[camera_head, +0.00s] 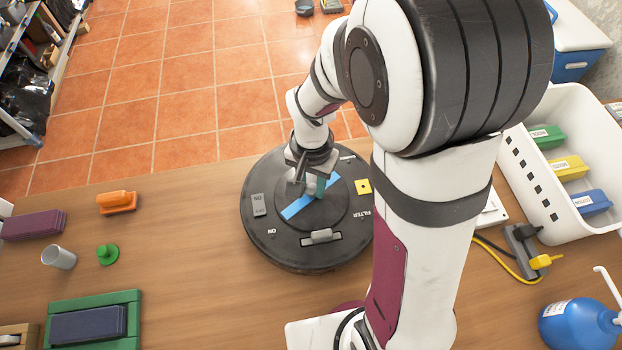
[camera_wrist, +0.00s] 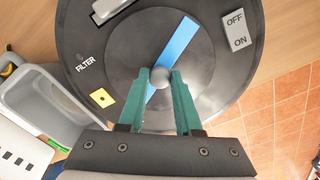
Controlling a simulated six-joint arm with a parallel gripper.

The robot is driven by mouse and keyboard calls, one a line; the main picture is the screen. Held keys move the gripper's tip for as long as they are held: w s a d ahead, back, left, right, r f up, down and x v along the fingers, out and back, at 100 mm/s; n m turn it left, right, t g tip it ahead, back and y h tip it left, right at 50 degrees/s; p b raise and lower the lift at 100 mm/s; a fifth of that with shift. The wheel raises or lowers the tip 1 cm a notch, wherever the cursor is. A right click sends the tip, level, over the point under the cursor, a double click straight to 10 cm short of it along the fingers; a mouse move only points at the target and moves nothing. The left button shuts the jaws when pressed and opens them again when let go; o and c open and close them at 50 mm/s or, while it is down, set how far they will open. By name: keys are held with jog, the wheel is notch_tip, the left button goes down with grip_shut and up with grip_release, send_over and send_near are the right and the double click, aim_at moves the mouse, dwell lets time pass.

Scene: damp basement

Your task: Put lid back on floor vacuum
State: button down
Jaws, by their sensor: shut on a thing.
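The floor vacuum (camera_head: 270,240) is a round black disc on the wooden table, with an ON/OFF switch, a FILTER label, a yellow square and a grey latch on its top. The lid (camera_head: 318,213) is a smaller dark disc with a blue stripe, lying over the vacuum's middle. In the wrist view the lid (camera_wrist: 122,62) has a round grey knob (camera_wrist: 160,78) at its centre. My gripper (camera_head: 311,188) reaches down from above, and its teal fingers (camera_wrist: 160,74) are shut on the knob. I cannot tell whether the lid is fully seated or slightly raised.
A white crate (camera_head: 574,228) with coloured blocks stands at right, near a power strip (camera_head: 524,240) with a yellow cord and a blue pump bottle (camera_head: 572,322). At left are an orange block (camera_head: 117,202), a grey cup (camera_head: 60,257) and a green tray (camera_head: 134,317).

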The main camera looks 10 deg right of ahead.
dwell(0.4)
jog(key=shift+c, duration=0.2)
grip_release()
dwell(0.3)
jog(key=shift+r, duration=3.5)
grip_shut()
jog(key=shift+f, duration=0.1)
